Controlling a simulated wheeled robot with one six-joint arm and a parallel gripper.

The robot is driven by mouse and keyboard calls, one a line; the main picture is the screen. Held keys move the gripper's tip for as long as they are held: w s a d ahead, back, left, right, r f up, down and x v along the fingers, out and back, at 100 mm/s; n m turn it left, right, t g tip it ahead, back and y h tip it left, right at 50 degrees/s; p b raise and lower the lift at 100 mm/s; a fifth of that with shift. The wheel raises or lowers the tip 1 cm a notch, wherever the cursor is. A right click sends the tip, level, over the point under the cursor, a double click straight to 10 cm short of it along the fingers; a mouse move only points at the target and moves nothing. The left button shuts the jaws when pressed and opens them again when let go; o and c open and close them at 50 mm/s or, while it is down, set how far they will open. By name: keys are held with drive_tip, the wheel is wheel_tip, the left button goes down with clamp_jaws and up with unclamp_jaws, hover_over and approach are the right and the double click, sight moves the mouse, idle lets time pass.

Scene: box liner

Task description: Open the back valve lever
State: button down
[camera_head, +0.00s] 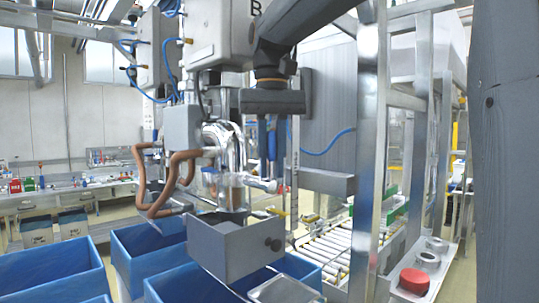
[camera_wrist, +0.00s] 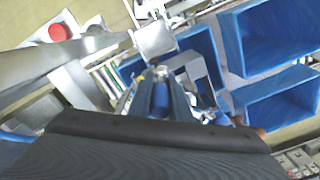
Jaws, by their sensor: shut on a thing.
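My gripper (camera_head: 267,168) hangs downward from my dark arm at the centre of the head view. Its two blue-grey fingers are close together at the valve, and their tips meet a pale metal lever (camera_head: 262,184) that sticks out to the right of the shiny metal pipework (camera_head: 222,140). In the wrist view the fingers of my gripper (camera_wrist: 160,80) reach away from the camera and nearly meet. The fingers hide most of the gripped part, so the lever's exact angle is hard to tell.
A grey box (camera_head: 232,248) with a dark knob hangs below the pipework. Blue bins (camera_head: 50,268) stand below and to the left. A steel frame post (camera_head: 369,150) rises close on the right, beside a roller conveyor (camera_head: 335,243). Brown hoses (camera_head: 150,185) loop left of the valve.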

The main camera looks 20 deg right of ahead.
drive_tip(key=shift+f, duration=0.25)
drive_tip(key=c, duration=1.6)
unclamp_jaws()
drive_tip(key=shift+d, duration=0.1)
drive_tip(key=shift+c, duration=0.2)
drive_tip(key=shift+r, duration=0.15)
